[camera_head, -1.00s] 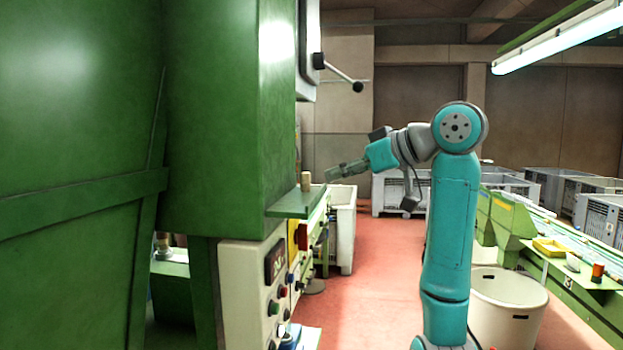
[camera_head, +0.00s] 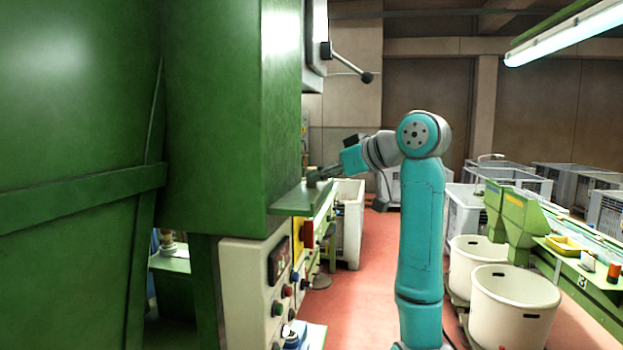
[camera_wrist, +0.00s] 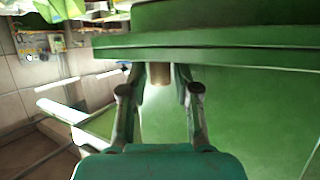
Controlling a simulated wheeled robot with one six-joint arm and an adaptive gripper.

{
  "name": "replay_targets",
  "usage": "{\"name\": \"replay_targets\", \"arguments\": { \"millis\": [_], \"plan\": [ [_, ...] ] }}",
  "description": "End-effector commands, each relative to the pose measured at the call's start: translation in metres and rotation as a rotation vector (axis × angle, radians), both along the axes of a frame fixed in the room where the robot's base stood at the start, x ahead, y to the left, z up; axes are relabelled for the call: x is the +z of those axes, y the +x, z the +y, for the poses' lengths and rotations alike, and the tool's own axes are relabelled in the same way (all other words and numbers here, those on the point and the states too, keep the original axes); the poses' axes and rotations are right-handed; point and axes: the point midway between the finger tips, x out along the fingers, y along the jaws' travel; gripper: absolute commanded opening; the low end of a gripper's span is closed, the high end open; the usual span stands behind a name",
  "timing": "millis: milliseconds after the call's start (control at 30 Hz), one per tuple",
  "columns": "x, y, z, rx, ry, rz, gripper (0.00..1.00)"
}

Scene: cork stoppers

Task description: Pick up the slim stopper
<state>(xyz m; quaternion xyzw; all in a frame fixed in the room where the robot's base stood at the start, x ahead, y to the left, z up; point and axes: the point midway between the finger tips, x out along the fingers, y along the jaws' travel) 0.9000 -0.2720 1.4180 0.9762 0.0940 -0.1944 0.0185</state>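In the wrist view the slim stopper (camera_wrist: 161,74) is a small tan cork cylinder at the edge of a green ledge (camera_wrist: 225,42). My gripper (camera_wrist: 161,78) is open, with one finger on each side of the stopper and a gap showing on both sides. In the head view my gripper (camera_head: 316,178) is over the small green shelf (camera_head: 290,207) on the machine's side. The stopper cannot be made out there, hidden by the gripper.
A tall green machine (camera_head: 215,110) fills the left, with a control panel (camera_head: 245,280) below the shelf. A black-knobbed lever (camera_head: 348,65) sticks out above the gripper. White tubs (camera_head: 510,305) and a green conveyor (camera_head: 590,265) stand right. Red floor lies between.

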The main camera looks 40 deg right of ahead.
Motion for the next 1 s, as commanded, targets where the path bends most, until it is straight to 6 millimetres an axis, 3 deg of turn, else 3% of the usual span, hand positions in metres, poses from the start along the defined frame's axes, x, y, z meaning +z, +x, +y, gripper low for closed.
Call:
{"name": "replay_targets", "arguments": {
  "millis": [100, 267, 433, 467, 533, 567, 1000],
  "plan": [
    [-0.006, 0.018, 0.004, 0.002, 0.002, 0.001, 0.31],
    [-0.010, 0.030, 0.006, 0.001, 0.000, 0.000, 0.31],
    [-0.010, 0.030, 0.006, 0.000, 0.000, -0.001, 0.31],
    [-0.010, 0.030, 0.006, 0.000, 0.000, -0.001, 0.29],
    [-0.010, 0.030, 0.006, 0.000, 0.000, -0.001, 0.14],
    [-0.011, 0.030, 0.006, 0.000, 0.000, -0.001, 0.13],
    [-0.008, 0.029, 0.005, -0.001, 0.000, -0.001, 0.13]
  ]
}}
